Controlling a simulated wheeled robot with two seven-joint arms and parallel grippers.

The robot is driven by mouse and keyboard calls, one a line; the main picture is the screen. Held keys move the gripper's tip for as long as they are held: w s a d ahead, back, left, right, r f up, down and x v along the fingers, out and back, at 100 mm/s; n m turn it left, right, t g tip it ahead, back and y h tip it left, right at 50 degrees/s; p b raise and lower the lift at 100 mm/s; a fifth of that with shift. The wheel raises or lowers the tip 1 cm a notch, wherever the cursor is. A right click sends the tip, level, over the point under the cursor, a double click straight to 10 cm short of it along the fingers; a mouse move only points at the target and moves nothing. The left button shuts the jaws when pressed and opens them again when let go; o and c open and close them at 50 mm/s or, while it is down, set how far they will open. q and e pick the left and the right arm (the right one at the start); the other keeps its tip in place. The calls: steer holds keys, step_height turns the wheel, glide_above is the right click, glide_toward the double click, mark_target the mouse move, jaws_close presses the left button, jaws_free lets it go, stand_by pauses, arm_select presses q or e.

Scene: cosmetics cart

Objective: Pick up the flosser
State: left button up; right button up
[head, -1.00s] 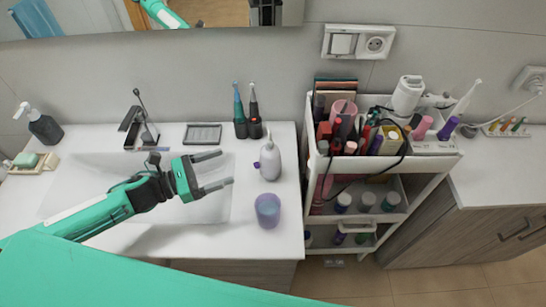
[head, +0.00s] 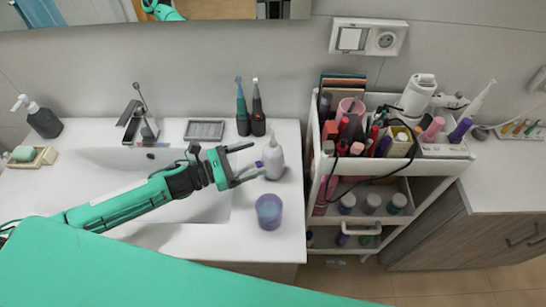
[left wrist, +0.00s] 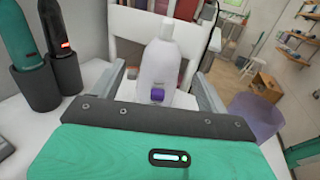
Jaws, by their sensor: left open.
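The flosser (head: 274,158), a white bottle-shaped body with a narrower top and a purple button, stands upright on the white counter right of the sink. It also shows in the left wrist view (left wrist: 153,62), with its purple button facing the camera. My left gripper (head: 256,161) is open just left of it, fingers pointing at it. In the wrist view the flosser's body lies between the two fingers, and I cannot tell whether its far part is past the fingertips. My right gripper is not in view.
A purple cup (head: 269,211) stands just in front of the flosser. Two electric toothbrushes (head: 243,115) (head: 258,115) in dark holders stand behind it. A cluttered white cart (head: 440,150) adjoins the counter on the right. The sink (head: 100,170) lies left.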

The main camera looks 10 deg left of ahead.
mark_target(273, 152)
arm_select(q)
steer(key=shift+p+x, duration=0.6)
steer(key=shift+x, duration=0.55)
steer(key=p+x, duration=0.2)
steer(key=x, duration=0.1)
steer(key=shift+d, duration=0.15)
steer(key=shift+w+d+f, duration=0.1)
steer(key=shift+w+d, duration=0.2)
steer(key=shift+d, duration=0.15)
steer(key=c, duration=1.1)
